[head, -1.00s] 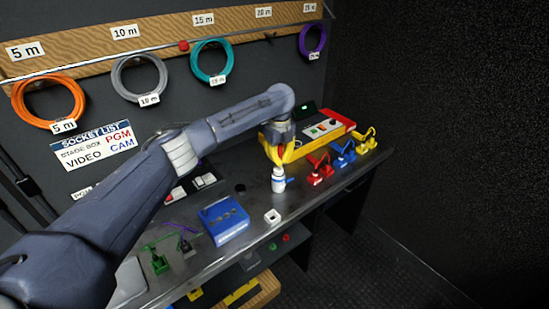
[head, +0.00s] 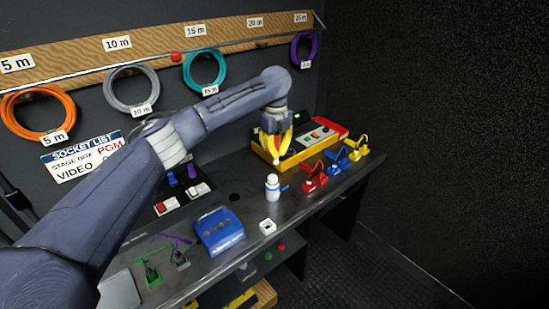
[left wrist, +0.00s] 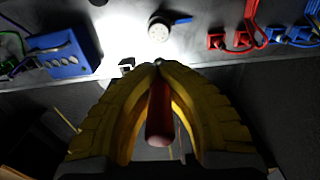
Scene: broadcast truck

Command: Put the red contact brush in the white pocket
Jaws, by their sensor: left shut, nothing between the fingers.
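The white pocket (head: 268,227) is a small white square block with a dark opening, near the table's front edge; it shows partly behind the fingers in the left wrist view (left wrist: 126,65). My left gripper (head: 276,160) has yellow fingers with their tips together, above and behind the pocket to its right, just above a white bottle. A red rod with a rounded end (left wrist: 159,115), which looks like the contact brush, shows between the fingers; I cannot tell what bears it. A pale tip shows below the fingertips in the head view. My right gripper is not in view.
The white bottle (head: 272,188) with a blue side piece stands right behind the pocket. A blue box (head: 219,231) is left of the pocket. Red (head: 314,177), blue and yellow connectors stand to the right. A yellow-red console (head: 300,146) lies behind the gripper.

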